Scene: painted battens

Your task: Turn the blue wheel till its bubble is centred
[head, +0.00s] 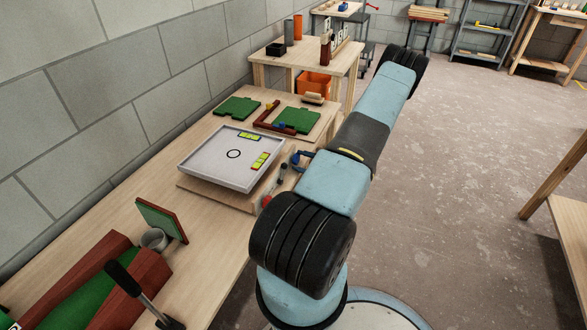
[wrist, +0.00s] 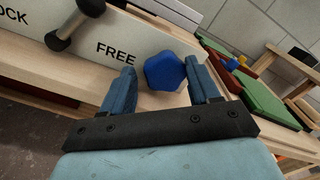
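The blue wheel (wrist: 165,72), a faceted knob, sits on the pale front face of the levelling table in the wrist view. My gripper (wrist: 160,66) is open, with one blue finger on each side of the wheel. A gap shows at the left finger; whether the right finger touches I cannot tell. In the head view, the white tray-like table (head: 205,163) carries a yellow-green vial at the back (head: 250,136) and another at the right (head: 260,161). Their bubbles are too small to place.
A lever with a black knob (wrist: 90,7) stands beside the lettering FREE and a partly cut-off LOCK. A red wheel (head: 266,201) is at the table's near corner. Green panels (head: 298,120) lie behind it. A grey cup (head: 153,239) and a green plate stand nearer.

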